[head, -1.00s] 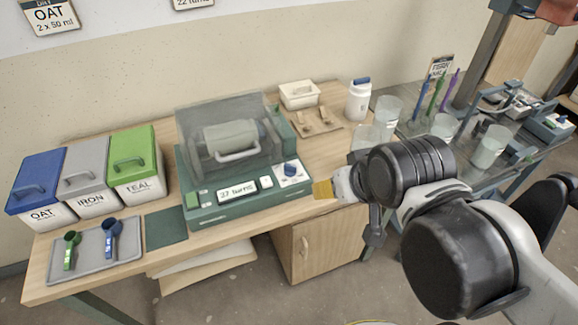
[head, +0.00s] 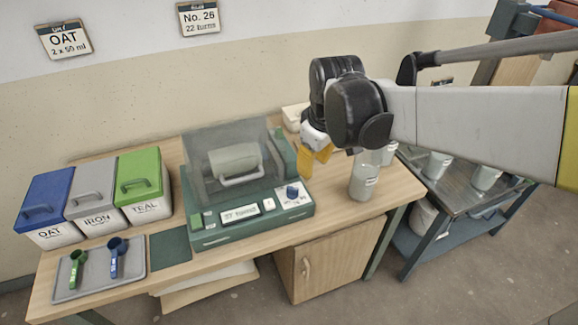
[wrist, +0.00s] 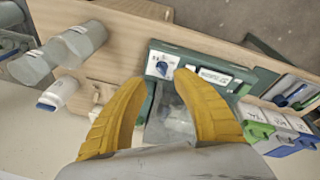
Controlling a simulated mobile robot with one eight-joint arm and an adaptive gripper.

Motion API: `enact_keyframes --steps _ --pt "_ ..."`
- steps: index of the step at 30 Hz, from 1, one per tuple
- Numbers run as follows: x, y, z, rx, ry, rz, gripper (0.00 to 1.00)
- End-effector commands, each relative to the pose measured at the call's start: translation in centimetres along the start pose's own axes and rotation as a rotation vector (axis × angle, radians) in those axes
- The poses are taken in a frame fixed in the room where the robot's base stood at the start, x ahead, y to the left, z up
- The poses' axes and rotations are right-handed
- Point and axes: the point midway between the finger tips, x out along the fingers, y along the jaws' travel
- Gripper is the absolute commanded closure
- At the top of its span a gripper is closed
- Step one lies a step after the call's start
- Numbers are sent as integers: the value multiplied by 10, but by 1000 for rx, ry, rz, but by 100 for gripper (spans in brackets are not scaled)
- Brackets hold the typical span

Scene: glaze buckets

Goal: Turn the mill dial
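The mill (head: 215,225) is a green machine with a clear cover over a pale drum on the wooden table. Its blue dial (head: 292,191) sits on a white panel at the front right, beside a small display (head: 240,211) with text too blurred to read surely. The dial also shows in the wrist view (wrist: 162,68), just beyond my fingertips. My gripper (head: 312,172) has yellow fingers pointing down by the mill's right end. In the wrist view the fingers (wrist: 160,80) are apart with nothing held between them, and not touching the dial.
Blue, grey and green lidded bins (head: 92,195) and a tray (head: 98,270) with two scoops stand left of the mill. A clear jar (head: 363,182) stands close to the right of my gripper. A white bottle (wrist: 60,95) and more jars show in the wrist view.

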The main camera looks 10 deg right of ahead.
Motion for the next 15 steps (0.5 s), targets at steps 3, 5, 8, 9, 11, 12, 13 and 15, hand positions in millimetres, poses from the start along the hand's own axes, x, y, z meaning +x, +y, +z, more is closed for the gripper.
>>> enact_keyframes --steps 3,5,8,9,11,12,13,15 --pt "29 15 -30 -145 -71 -55 66" --pt "45 20 -41 -214 -102 -83 66" --pt "70 24 -53 -309 -142 -127 66" --pt "79 25 -56 -339 -154 -141 66" --pt "89 27 -60 -375 -167 -159 66" --pt "94 27 -61 -392 -174 -168 66" --pt "98 27 -62 -403 -177 -173 66" --pt "104 27 -62 -417 -182 -181 66"
